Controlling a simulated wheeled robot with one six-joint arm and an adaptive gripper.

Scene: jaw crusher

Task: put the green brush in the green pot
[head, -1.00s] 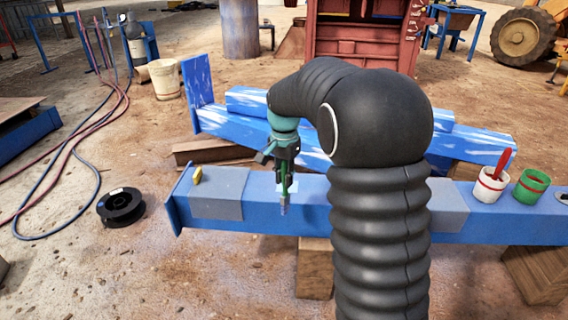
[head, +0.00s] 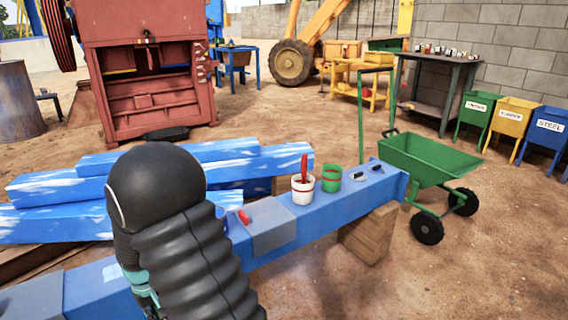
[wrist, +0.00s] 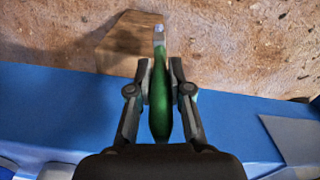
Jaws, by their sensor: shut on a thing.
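In the wrist view my gripper (wrist: 159,80) is shut on the green brush (wrist: 160,105), with a finger on each side of its green handle. The brush's pale tip points away over the edge of the blue beam (wrist: 60,110). In the head view my arm hides most of the gripper (head: 148,300), and the brush cannot be made out clearly there. The green pot (head: 332,178) with a red band stands upright on the blue beam (head: 335,213), right of my gripper. No brush shows in it.
A white pot (head: 302,192) with a red brush (head: 304,167) in it stands just left of the green pot. A red item (head: 244,217) lies near a grey plate (head: 269,226) on the beam. A green wheelbarrow (head: 430,160) stands beyond the beam's right end.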

